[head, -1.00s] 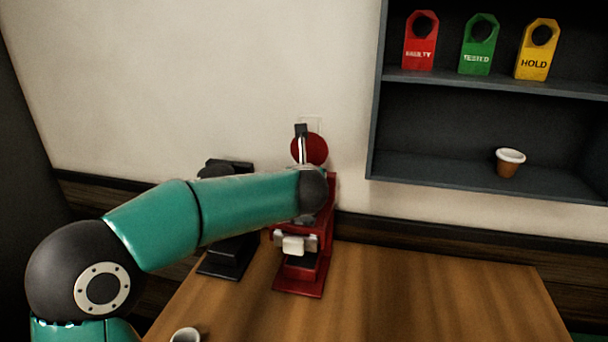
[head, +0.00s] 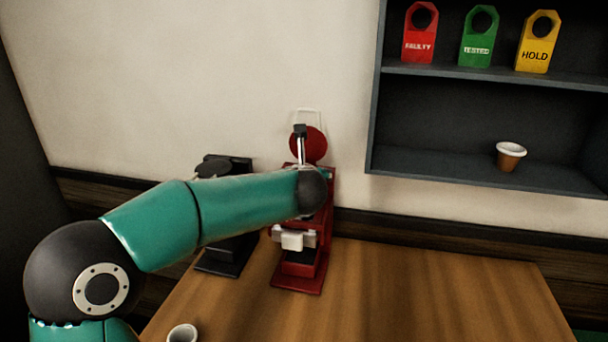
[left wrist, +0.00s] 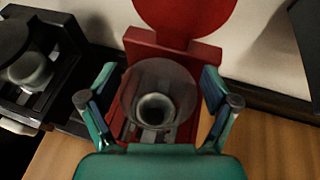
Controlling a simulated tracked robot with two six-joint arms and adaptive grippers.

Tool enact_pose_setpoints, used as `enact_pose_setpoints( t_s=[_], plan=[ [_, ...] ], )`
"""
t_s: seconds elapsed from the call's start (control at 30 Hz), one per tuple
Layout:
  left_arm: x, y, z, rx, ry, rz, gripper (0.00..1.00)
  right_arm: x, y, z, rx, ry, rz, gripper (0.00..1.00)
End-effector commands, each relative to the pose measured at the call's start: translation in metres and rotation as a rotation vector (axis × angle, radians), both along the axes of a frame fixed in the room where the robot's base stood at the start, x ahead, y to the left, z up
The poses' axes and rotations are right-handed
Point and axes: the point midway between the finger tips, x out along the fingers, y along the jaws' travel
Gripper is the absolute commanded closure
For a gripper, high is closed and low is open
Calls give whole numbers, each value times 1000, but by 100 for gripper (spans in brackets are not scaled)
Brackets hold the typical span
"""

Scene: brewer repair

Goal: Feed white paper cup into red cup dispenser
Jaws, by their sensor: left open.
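The red dispenser (head: 303,275) stands at the back of the table with its round red lid raised. In the left wrist view, the red dispenser (left wrist: 185,52) has a translucent round holder (left wrist: 184,85) on top. A pale round rim (left wrist: 156,108) with a dark centre shows inside the holder; I cannot tell if it is a paper cup. My left gripper (left wrist: 160,80) is open, its fingers apart on either side of the holder. In the head view my forearm hides it. A white cup (head: 183,334) stands at the table's front left edge. My right gripper is out of view.
A black machine (head: 225,255) stands just left of the red one; it holds a grey-white cup (left wrist: 30,72). A wall shelf (head: 440,168) holds a brown cup with a white rim (head: 511,156) and red, green and yellow tags. The table's right side is clear.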

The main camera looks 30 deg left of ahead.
Motion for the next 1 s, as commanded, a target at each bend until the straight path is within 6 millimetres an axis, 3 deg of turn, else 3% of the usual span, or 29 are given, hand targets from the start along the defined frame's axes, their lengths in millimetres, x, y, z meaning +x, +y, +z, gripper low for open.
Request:
enact_pose_setpoints(
  t_s=[0.33,0.73,1.0],
  plan=[
    [-12,-7,5,-1,0,0,10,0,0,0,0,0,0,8],
    [-73,-41,35,-1,-1,-3,10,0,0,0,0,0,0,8],
    [-94,-53,44,0,1,0,10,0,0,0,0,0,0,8]
  ],
)
